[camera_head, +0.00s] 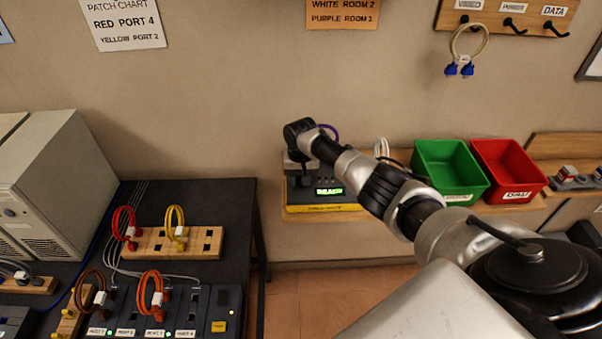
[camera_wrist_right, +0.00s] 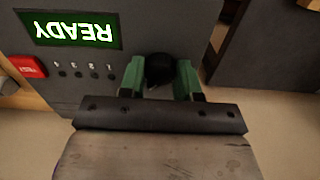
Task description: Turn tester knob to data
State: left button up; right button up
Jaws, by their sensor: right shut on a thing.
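The tester (camera_head: 322,207) is a dark box with a yellow front strip and a lit green display, on a wooden shelf against the wall. In the right wrist view the tester's display (camera_wrist_right: 75,30) reads READY, upside down. My right gripper (camera_wrist_right: 160,78) has its green fingers on both sides of the round black knob (camera_wrist_right: 159,68) and is shut on it. In the head view the right gripper (camera_head: 304,170) is over the tester's left part, and its fingertips are hard to make out. The knob's setting labels are not readable. My left gripper is not in view.
A green bin (camera_head: 448,168) and a red bin (camera_head: 508,168) stand on the shelf right of the tester. A red button (camera_wrist_right: 28,66) sits beside the display. A dark table (camera_head: 205,195) with patch panels and looped cables is at left. Hooks (camera_head: 514,26) hang above.

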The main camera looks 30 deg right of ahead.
jog(key=shift+r+m+p, duration=0.15)
jog(key=shift+m+p, duration=0.3)
jog(key=shift+m, duration=0.45)
jog(key=o, duration=0.9)
jog(key=shift+o, duration=0.2)
jog(key=shift+r, duration=0.4)
notch_tip(320, 180, up, 10)
jog(key=b, duration=0.1)
